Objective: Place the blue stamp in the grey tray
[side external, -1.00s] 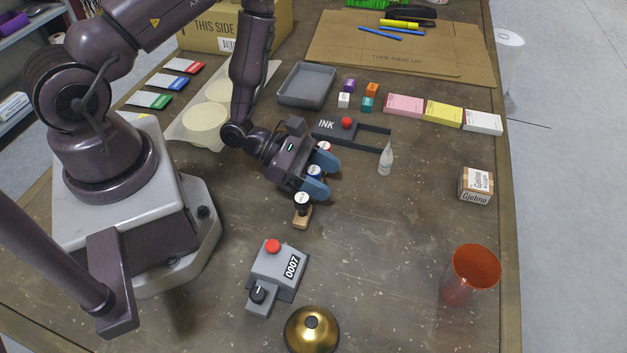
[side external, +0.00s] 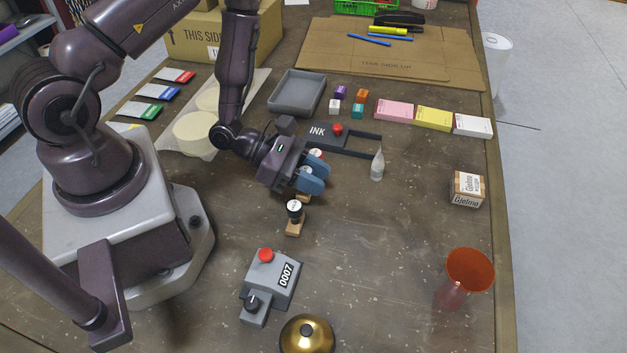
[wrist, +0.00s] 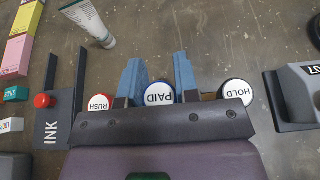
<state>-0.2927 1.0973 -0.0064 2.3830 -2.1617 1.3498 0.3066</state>
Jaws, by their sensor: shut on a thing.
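The blue stamp (wrist: 159,95), with a blue-rimmed cap marked PAID, stands between the blue fingers of my gripper (wrist: 159,82) in the wrist view. My gripper is shut on it. In the side view, the fingers of my gripper (side external: 313,178) hide most or all of this stamp. The grey tray (side external: 297,95) lies on the table behind my gripper, and it looks empty.
The red-rimmed RUSH stamp (wrist: 98,103) and the black HOLD stamp (wrist: 237,92) stand close on either side of the fingers. The INK pad (side external: 330,136) lies between gripper and tray. Small coloured blocks (side external: 341,93) sit right of the tray.

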